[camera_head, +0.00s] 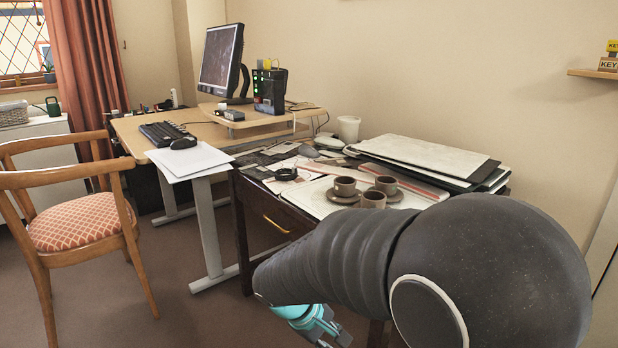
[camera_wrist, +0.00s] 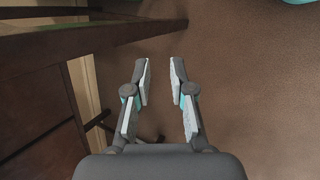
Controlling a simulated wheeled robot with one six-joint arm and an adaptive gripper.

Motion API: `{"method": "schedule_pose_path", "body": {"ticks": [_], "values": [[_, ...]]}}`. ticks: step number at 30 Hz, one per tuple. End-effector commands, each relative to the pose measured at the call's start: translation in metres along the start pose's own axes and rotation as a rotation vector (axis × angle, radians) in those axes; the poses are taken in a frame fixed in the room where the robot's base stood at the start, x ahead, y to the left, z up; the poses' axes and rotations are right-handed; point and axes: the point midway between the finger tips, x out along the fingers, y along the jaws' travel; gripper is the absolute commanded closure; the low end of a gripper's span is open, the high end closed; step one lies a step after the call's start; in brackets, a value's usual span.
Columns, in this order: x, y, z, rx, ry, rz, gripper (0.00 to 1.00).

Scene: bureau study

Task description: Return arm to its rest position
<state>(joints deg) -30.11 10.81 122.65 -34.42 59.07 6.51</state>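My gripper (camera_wrist: 160,75) points down over the brown carpet in the wrist view. Its two grey fingers stand apart with a clear gap and nothing between them, so it is open and empty. In the head view my dark arm crosses the lower right, in front of the dark wooden desk (camera_head: 240,222). The desk's legs and frame (camera_wrist: 60,48) show at the left of the wrist view, beside the gripper.
Brown cups (camera_head: 345,186) on saucers, papers and a stack of folders (camera_head: 425,154) crowd the dark desk behind my arm. A lighter desk (camera_head: 140,135) with a monitor (camera_head: 221,58) and keyboard stands farther left. A wooden chair (camera_head: 80,225) is at the left. Carpet between is free.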

Motion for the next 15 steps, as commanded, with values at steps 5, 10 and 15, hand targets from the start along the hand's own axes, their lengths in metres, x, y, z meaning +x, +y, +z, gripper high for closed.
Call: {"method": "schedule_pose_path", "body": {"ticks": [5, 10, 15], "values": [[-0.022, -0.004, 0.050, 0.154, 0.078, -0.161, 0.77], [-0.043, -0.008, 0.089, 0.304, 0.164, -0.281, 0.77], [-0.062, -0.010, 0.123, 0.462, 0.255, -0.368, 0.77]]}}
